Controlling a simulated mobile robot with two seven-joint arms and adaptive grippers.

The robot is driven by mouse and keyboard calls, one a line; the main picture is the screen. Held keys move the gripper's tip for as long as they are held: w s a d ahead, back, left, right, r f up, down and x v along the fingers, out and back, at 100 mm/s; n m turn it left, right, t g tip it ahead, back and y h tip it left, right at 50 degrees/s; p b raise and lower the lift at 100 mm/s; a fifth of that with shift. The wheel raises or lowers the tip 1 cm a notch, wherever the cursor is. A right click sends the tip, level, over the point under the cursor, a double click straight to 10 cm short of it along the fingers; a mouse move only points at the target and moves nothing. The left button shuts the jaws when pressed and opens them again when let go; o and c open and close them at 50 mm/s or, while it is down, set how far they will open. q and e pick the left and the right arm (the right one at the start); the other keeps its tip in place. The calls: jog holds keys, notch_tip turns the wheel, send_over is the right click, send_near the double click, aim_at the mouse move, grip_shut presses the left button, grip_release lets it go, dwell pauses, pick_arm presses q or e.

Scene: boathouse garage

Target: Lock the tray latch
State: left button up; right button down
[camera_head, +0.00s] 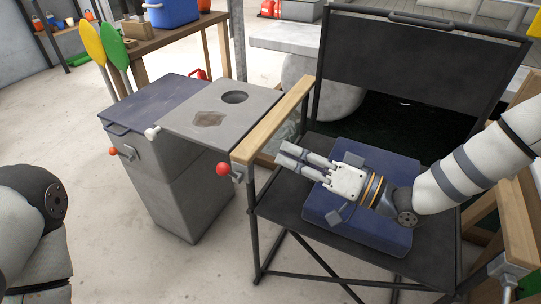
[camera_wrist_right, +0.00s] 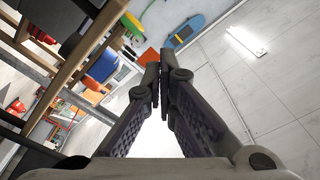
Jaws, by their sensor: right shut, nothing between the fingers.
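The grey side tray (camera_head: 220,112) with a round cup hole and a brown patch sits level beside the chair's wooden armrest (camera_head: 272,122). A red knob (camera_head: 223,168) on a small metal bracket is at the front end of that armrest, below the tray's near corner. A white knob (camera_head: 152,132) is at the tray's left corner. Which of these is the latch, and whether it is locked, I cannot tell. My right gripper (camera_head: 283,154) is shut and empty above the chair seat, pointing left, right of the red knob and apart from it. Its fingertips (camera_wrist_right: 160,75) meet in the wrist view. My left gripper is out of view.
The folding chair (camera_head: 420,65) has a blue cushion (camera_head: 355,225) under my right arm. A grey bin (camera_head: 185,195) with a dark lid and an orange knob (camera_head: 113,151) stands under the tray's left side. Clear floor (camera_head: 110,220) lies at the front left.

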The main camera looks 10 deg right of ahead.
aim_at(230, 174)
jog(key=w+a, duration=0.1)
jog(key=a, duration=0.2)
jog(key=w+a+f, duration=0.1)
jog(key=a, duration=0.2)
jog(key=w+a+f, duration=0.1)
jog(key=w+a, duration=0.1)
jog(key=a, duration=0.1)
jog(key=shift+f, duration=0.2)
jog(key=shift+s+f, duration=0.1)
jog(key=shift+s+a+n, duration=0.2)
jog(key=shift+s+n, duration=0.05)
jog(key=shift+n, duration=0.15)
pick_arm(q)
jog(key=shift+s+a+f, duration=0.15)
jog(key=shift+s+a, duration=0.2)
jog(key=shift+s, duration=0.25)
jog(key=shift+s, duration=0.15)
pick_arm(e)
jog(key=shift+s, duration=0.1)
